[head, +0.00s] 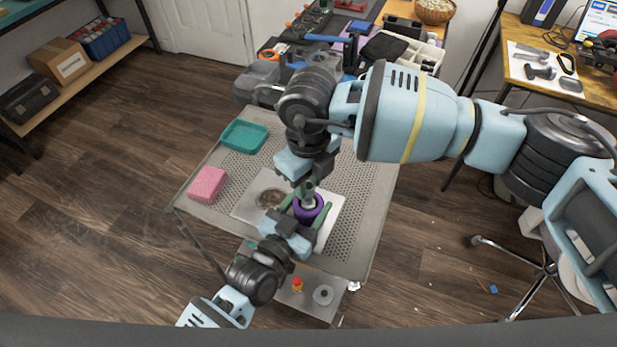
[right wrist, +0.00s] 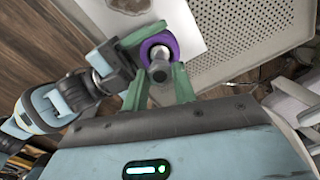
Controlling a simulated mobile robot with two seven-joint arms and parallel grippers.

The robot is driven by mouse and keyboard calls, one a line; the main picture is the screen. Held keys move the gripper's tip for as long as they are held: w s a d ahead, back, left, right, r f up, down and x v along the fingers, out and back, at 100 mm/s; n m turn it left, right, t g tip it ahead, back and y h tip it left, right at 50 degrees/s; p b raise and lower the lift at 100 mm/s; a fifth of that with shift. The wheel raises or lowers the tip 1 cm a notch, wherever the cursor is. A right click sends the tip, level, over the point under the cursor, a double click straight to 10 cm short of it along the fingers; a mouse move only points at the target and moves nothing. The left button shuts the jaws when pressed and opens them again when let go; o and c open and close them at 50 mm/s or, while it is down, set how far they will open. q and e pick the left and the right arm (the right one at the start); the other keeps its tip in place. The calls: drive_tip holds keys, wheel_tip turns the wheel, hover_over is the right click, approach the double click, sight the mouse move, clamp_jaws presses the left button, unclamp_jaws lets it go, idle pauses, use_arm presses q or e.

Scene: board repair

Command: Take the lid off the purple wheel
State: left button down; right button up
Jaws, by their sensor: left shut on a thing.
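The purple wheel (head: 311,214) is above the work table, with a grey cylindrical lid (right wrist: 160,69) at its centre. My left gripper (head: 309,212) comes in from below and is shut on the wheel, its green fingers at the wheel's sides. The wheel also shows in the right wrist view (right wrist: 150,48). My right gripper (right wrist: 161,80) comes down from above, its green fingers apart on either side of the lid. In the head view, my right arm and fingers partly cover the lid.
A white sheet with a dark round mark (head: 250,208) lies under the wheel on the perforated table (head: 345,235). A teal tray (head: 245,136) and pink sponge (head: 207,184) are at the left. A small red-capped bottle (head: 297,285) stands on the lower shelf.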

clamp_jaws()
drive_tip(key=n, duration=1.6)
drive_tip(key=shift+r, duration=0.1)
drive_tip(key=shift+r, duration=0.25)
drive_tip(key=shift+r, duration=0.85)
